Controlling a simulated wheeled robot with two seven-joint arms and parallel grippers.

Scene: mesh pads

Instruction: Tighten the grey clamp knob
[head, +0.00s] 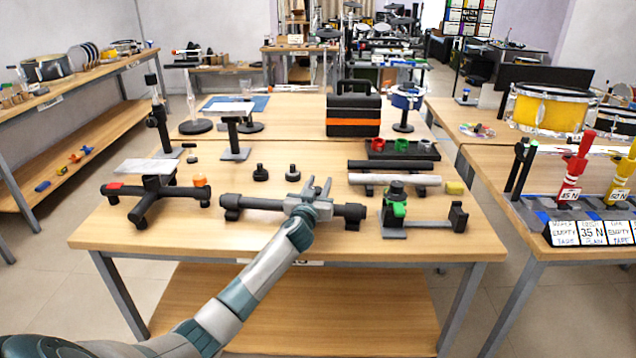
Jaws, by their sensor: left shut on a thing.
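A dark horizontal bar (243,203) lies on supports near the front middle of the table. A grey clamp (292,203) sits at the middle of the bar. My left gripper (314,190) reaches in from the lower left and is at the clamp, its fingers pointing away from me. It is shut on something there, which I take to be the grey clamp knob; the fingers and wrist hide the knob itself. My right gripper is not in view.
Two loose black knobs (260,173) stand behind the bar. A fixture with a green clamp (397,209) is close at right, beside a light tube (395,180). The front table edge is clear.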

